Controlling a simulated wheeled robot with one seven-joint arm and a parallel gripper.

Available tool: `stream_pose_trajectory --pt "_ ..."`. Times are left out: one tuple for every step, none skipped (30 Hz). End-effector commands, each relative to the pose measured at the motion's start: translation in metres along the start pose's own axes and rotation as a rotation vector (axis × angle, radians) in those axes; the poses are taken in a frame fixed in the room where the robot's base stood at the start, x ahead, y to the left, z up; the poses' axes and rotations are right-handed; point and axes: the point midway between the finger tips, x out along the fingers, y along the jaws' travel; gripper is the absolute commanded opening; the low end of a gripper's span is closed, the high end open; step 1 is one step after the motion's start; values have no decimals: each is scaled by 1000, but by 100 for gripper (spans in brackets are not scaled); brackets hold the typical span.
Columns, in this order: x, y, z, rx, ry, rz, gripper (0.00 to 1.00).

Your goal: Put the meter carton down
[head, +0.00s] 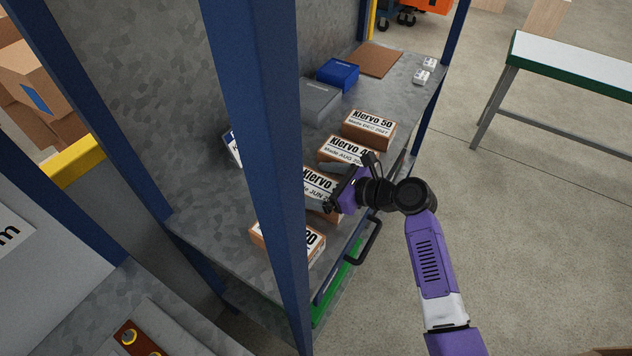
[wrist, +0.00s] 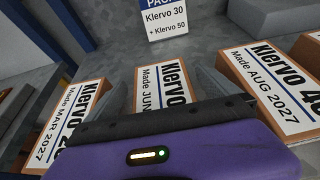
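The meter carton at my gripper is an orange-brown box with a white label reading "Klervo" and "Made JUN" (head: 318,184); the rest of the label is hidden. It also shows in the middle of the wrist view (wrist: 163,88). My gripper (head: 332,206) has one finger along each side of this carton, close against its edges. The fingers also show in the wrist view (wrist: 165,90). The carton sits level in line with the other cartons, at or just above the grey shelf (head: 205,228); I cannot see its underside.
A "MAR 2027" carton (wrist: 72,120) is on the left and an "AUG 2027" carton (wrist: 268,85) on the right. A Klervo 50 carton (head: 368,128) stands farther back. A sign reads "Klervo 30 + Klervo 50" (wrist: 166,18). A blue post (head: 262,150) stands in front.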

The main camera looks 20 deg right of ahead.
Motion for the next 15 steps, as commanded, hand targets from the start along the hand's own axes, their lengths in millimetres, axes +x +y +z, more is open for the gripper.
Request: stream_pose_trajectory --pt "0 0 0 0 0 0 99" --pt "0 0 0 0 0 0 99" --pt "0 0 0 0 0 0 99" --pt "0 0 0 0 0 0 99" --pt "0 0 0 0 0 0 99" --pt "0 0 0 0 0 0 99" --pt "0 0 0 0 0 0 99" --pt "0 0 1 -1 0 0 99" --pt "-1 0 2 -1 0 0 99" --pt "-2 0 3 -2 -1 0 99" --pt "-4 0 2 -1 -1 0 99" --pt "-8 0 2 0 -1 0 99" --pt "-11 0 2 0 -1 -1 99" --pt "-16 0 2 0 -1 -1 99" --pt "-23 0 2 0 -1 -2 99"
